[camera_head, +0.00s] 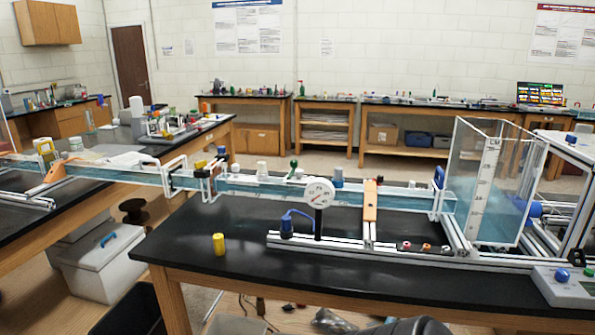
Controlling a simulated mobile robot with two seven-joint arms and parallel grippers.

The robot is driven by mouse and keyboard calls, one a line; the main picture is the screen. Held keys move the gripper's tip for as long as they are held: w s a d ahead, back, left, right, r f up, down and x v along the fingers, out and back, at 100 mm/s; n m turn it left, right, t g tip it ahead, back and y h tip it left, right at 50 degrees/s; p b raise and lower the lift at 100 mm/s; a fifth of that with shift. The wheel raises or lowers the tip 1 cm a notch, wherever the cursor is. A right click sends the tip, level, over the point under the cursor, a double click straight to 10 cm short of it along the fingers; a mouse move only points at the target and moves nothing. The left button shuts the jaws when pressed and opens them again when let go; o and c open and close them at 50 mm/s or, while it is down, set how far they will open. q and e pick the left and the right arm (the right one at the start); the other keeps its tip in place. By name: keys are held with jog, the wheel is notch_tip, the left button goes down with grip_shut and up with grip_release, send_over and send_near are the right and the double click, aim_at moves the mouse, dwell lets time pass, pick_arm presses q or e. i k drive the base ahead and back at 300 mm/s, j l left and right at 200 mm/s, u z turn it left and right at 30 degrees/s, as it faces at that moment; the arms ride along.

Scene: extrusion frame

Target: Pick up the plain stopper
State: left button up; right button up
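I cannot say for sure which object is the plain stopper. A small yellow cylinder (219,245) stands upright alone near the front left of the black-topped bench (200,272). A row of small dark pieces (425,248), some with coloured centres, sits by the metal rail at the right; they are too small to tell apart. Neither of my grippers shows in the head view. Dark rounded shapes at the bottom edge show no fingers.
A long clear water channel (380,195) on an aluminium extrusion frame (350,247) crosses the bench. A round white gauge (318,193) stands before it. A clear tank (493,185) is at the right, with a grey box (563,288) in front. The bench's front left is mostly bare.

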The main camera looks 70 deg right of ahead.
aim_at(262, 165)
jog(key=z, duration=1.95)
jog(key=i+j, duration=0.15)
jog(key=j, duration=0.25)
jog(key=i+j+z, duration=0.1)
jog(key=j, duration=0.25)
jog(key=i+j, duration=0.25)
jog(key=j, duration=0.15)
